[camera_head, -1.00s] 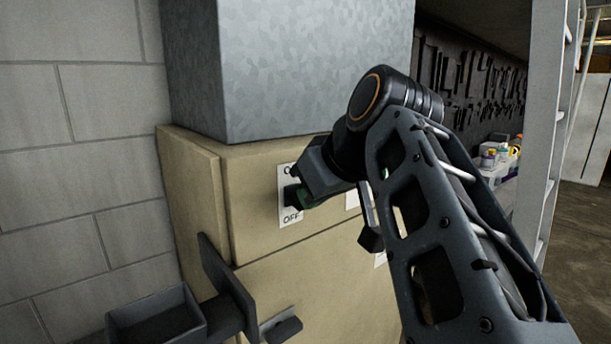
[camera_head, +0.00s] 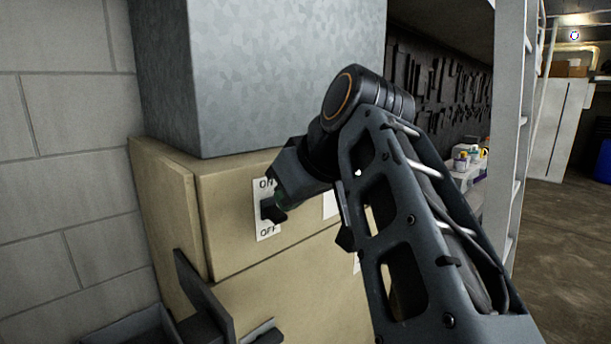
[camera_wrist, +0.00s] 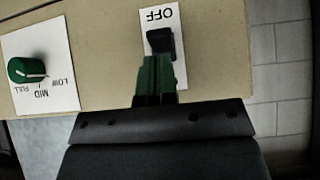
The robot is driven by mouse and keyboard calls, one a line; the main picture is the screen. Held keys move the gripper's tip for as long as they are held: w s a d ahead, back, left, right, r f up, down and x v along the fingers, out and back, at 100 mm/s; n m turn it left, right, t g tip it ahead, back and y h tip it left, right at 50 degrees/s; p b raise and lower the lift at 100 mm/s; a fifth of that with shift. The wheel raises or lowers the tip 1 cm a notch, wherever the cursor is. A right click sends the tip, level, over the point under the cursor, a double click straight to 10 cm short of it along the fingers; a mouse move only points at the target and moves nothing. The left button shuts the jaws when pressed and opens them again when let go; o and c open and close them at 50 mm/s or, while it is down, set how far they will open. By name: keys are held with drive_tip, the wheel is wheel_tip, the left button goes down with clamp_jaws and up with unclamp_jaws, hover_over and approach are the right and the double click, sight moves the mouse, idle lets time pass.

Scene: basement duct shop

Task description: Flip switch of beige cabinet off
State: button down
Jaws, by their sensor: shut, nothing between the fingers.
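The beige cabinet (camera_head: 175,195) stands against the block wall. Its white switch plate (camera_head: 263,230) reads ON at the top and OFF at the bottom. A black switch lever (camera_head: 271,211) sticks out of the plate; its exact tilt is hard to tell. In the wrist view the plate is upside down, with the lever (camera_wrist: 161,41) close to the OFF lettering. My gripper (camera_wrist: 156,62) is shut and empty. Its green fingertips sit at the lever, on its ON side; I cannot tell whether they touch. In the head view my gripper (camera_head: 283,200) partly hides the plate's right side.
A green dial (camera_wrist: 26,70) marked LOW, MID, FULL is beside the switch. A grey metal duct (camera_head: 260,75) rises above the cabinet. A dark bracket (camera_head: 205,300) and tray stand out at lower left. A white ladder-like frame (camera_head: 512,130) stands right; open floor lies beyond.

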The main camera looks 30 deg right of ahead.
drive_tip(key=p+v, duration=0.1)
drive_tip(key=v, duration=1.2)
drive_tip(key=shift+p, duration=0.4)
drive_tip(key=shift+s, duration=0.2)
